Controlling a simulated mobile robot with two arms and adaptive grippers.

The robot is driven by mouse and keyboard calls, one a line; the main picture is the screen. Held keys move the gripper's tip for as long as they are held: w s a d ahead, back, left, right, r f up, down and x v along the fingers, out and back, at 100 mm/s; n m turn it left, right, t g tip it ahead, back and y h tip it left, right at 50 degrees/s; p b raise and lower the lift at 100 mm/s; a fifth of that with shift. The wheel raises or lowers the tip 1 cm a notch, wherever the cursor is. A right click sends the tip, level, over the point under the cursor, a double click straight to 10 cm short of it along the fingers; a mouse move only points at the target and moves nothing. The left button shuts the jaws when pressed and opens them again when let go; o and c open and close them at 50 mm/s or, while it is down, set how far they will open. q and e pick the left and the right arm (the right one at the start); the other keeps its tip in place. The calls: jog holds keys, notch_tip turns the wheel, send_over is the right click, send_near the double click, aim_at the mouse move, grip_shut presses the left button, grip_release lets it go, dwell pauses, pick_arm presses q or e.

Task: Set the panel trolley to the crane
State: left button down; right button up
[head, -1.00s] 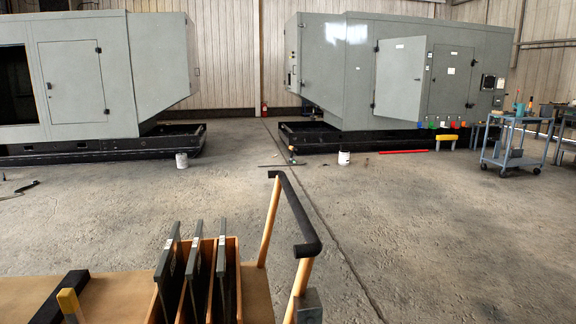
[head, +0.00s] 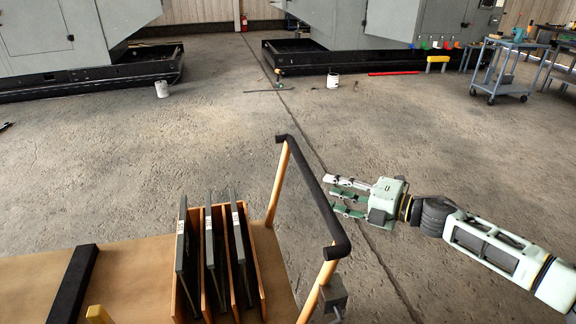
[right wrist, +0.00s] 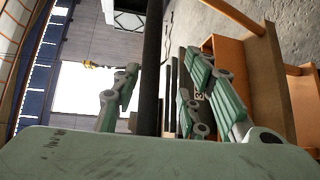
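The panel trolley (head: 130,270) has a tan deck and stands at the lower left of the head view. Several dark panels (head: 211,255) stand upright in its wooden slotted rack (head: 255,262). Its push handle is a black bar (head: 318,195) on orange posts. My right gripper (head: 334,196) is open, with its fingertips close to the bar from the right. In the right wrist view the black bar (right wrist: 152,70) shows between the spread fingers (right wrist: 160,90); I cannot tell whether they touch it. I cannot make out a crane. My left gripper is not in view.
Two grey enclosures on black bases (head: 90,80) (head: 300,58) stand at the back with a gap between them. A blue-grey cart (head: 500,70) stands at the right. The middle floor is clear.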

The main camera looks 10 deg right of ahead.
aim_at(310, 180)
jog(key=shift+n, duration=0.4)
jog(key=x, duration=0.2)
jog(key=r+p+x, duration=0.1)
jog(key=x, duration=0.4)
jog(key=shift+a+r+p, duration=0.15)
jog(key=shift+a+p, duration=0.05)
jog(key=shift+p, duration=0.15)
grip_shut()
